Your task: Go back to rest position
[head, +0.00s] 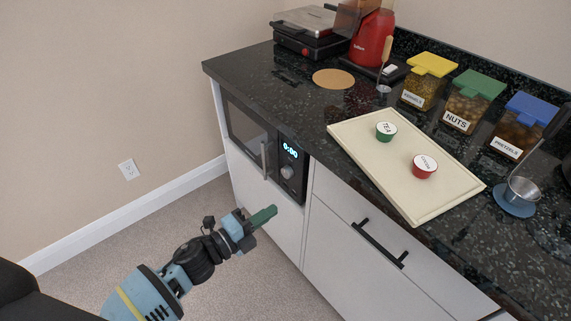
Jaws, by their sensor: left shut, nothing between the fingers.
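My left gripper (262,216) shows in the head view, its arm coming in from the lower left. Its green fingers are shut with nothing between them. It is in front of the white cabinet front, below the built-in microwave (240,124), and appears apart from it. My right gripper is not in view.
A black counter (240,65) carries a cream board (440,208) with a green-sided cup (386,131) and a red-sided cup (424,167). Behind stand labelled containers of kernels (423,88), nuts (467,108) and pretzels (520,130). A black drawer handle (380,243) juts out. Carpet at left is clear.

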